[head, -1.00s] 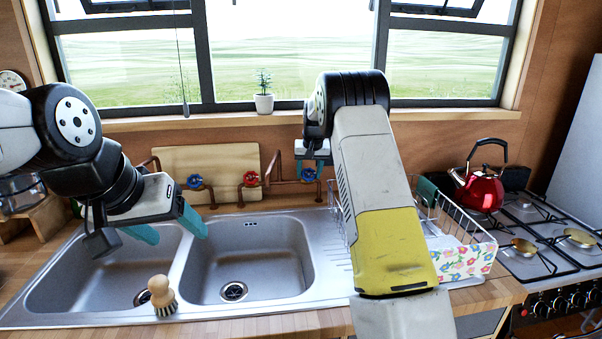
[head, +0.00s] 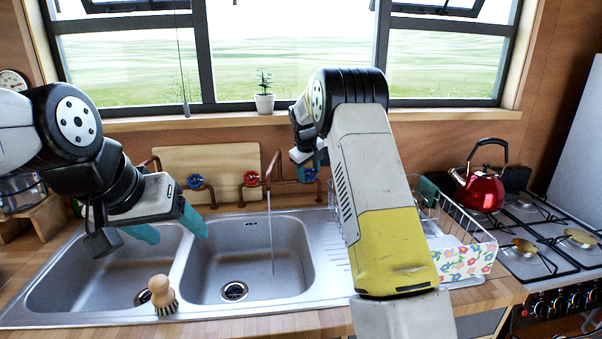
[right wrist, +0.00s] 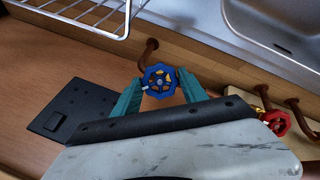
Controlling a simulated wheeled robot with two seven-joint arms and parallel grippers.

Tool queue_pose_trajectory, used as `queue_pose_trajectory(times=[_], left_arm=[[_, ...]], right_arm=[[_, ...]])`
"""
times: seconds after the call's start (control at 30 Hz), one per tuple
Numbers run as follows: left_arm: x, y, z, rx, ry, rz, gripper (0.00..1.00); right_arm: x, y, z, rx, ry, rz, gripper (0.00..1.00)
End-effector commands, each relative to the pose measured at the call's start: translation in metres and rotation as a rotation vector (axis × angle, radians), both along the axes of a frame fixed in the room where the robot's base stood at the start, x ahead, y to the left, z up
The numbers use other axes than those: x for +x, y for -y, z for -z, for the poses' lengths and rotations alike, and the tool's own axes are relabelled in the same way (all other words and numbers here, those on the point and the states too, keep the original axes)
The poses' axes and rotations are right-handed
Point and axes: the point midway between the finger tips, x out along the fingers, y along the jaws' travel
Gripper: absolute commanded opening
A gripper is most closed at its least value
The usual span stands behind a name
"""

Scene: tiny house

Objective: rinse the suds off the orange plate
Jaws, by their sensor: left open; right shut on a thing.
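I see no orange plate in either view. My right gripper (right wrist: 159,92) is shut on the right-hand blue tap knob (right wrist: 158,78); its teal fingers lie on either side of the knob. In the head view this knob (head: 307,175) is partly hidden by my right wrist. A thin stream of water (head: 271,235) falls from the copper spout into the right basin (head: 215,262). My left gripper (head: 168,230) is open and empty above the left basin (head: 75,280). I see no suds.
A wooden scrub brush (head: 161,292) stands at the front of the divider between the basins. A red knob (head: 251,178) and another blue knob (head: 195,181) are on the wall pipes. A wire dish rack (head: 460,222) stands right of the sink, partly behind my right arm. A red kettle (head: 482,188) sits on the stove.

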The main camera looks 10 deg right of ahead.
Motion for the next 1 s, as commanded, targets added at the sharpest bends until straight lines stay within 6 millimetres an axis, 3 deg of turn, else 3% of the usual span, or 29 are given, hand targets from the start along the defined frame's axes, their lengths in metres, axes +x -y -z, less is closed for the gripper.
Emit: queue_pose_trajectory(times=[0.57, 0.6, 0.67, 1.0], left_arm=[[0.0, 0.0, 0.0, 0.0, 0.0, 0.0, 0.68], [0.0, 0.0, 0.0, 0.0, 0.0, 0.0, 0.68], [0.0, 0.0, 0.0, 0.0, 0.0, 0.0, 0.68], [0.0, 0.0, 0.0, 0.0, 0.0, 0.0, 0.68]], right_arm=[[-0.0003, -0.0003, 0.0003, -0.019, -0.001, -0.027, 0.1], [-0.0003, -0.0003, 0.0003, -0.019, -0.001, -0.027, 0.58], [-0.0003, -0.0002, 0.0003, -0.019, -0.001, -0.027, 0.7], [-0.0006, -0.0003, -0.0012, -0.019, 0.0, -0.025, 0.72]])
